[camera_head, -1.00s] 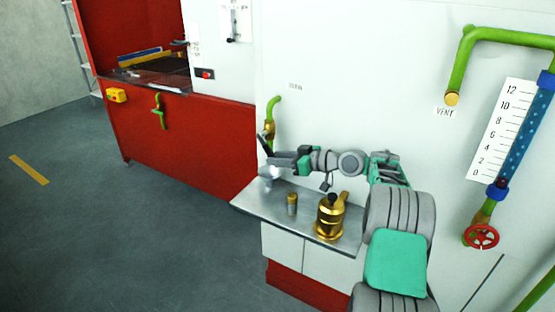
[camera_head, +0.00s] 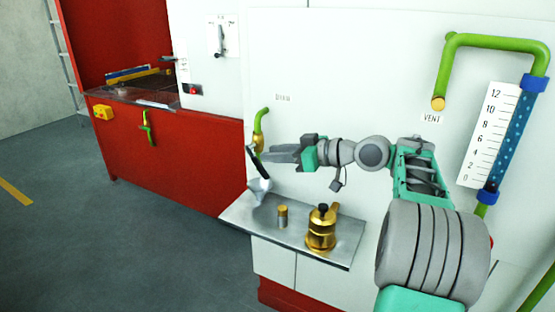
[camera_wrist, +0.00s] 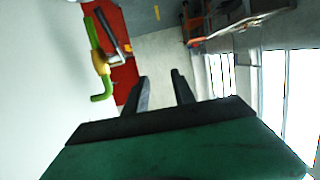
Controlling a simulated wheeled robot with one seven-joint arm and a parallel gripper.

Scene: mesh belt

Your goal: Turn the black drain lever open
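The drain valve is a brass body (camera_head: 259,142) on a green pipe at the wall, below a small label. Its black lever (camera_head: 251,160) slants down from the valve, left of my fingertips. In the wrist view the brass valve body (camera_wrist: 100,62) and the dark lever (camera_wrist: 110,38) are at upper left, outside the space between my fingers. My gripper (camera_head: 272,155) is open and empty, close to the right of the lever. The wrist view shows a clear gap between its fingers (camera_wrist: 161,83). Whether a finger touches the lever cannot be told from the head view.
A metal shelf (camera_head: 335,256) under the valve bears a pale vessel (camera_head: 259,189), a small brass-topped jar (camera_head: 282,216) and a brass pot (camera_head: 321,228). A red cabinet (camera_head: 190,150) stands at left. A gauge with green pipes (camera_head: 500,135) is at right.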

